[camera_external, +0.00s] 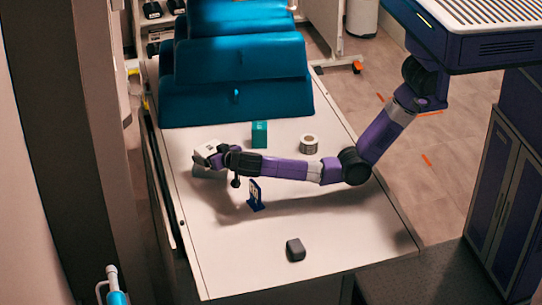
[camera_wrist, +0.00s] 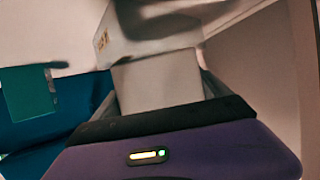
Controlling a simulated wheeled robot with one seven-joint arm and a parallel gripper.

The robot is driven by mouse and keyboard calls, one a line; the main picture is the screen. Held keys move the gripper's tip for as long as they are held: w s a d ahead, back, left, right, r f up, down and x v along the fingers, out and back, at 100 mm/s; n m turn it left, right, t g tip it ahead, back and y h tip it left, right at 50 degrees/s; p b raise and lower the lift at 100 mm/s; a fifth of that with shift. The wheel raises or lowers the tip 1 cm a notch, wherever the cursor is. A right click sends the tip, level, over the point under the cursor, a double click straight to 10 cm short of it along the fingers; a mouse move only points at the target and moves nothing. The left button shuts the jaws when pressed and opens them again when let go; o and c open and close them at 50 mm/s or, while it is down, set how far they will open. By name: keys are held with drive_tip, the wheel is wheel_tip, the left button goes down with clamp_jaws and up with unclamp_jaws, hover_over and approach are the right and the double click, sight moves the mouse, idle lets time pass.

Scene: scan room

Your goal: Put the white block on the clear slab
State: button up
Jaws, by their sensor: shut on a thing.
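The white block (camera_external: 207,149) is at the far end of my arm in the external view, above the left part of the table. My gripper (camera_external: 203,158) is shut on it. In the wrist view a pale block face (camera_wrist: 160,80) sits between my fingers. The clear slab (camera_external: 209,173) seems to be the faint greenish patch just under my gripper, partly hidden by it. I cannot tell whether the block touches the slab.
On the white table (camera_external: 205,235) stand a teal box (camera_external: 259,134), a tape roll (camera_external: 309,144), a small blue stand (camera_external: 255,195) under my arm and a dark grey block (camera_external: 295,249). Blue cushions (camera_external: 235,60) fill the back. The table's front left is clear.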

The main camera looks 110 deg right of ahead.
drive_tip(key=o, duration=1.6)
drive_tip(key=b+v, duration=0.1)
drive_tip(key=v, duration=1.1)
drive_tip(key=shift+s, duration=0.1)
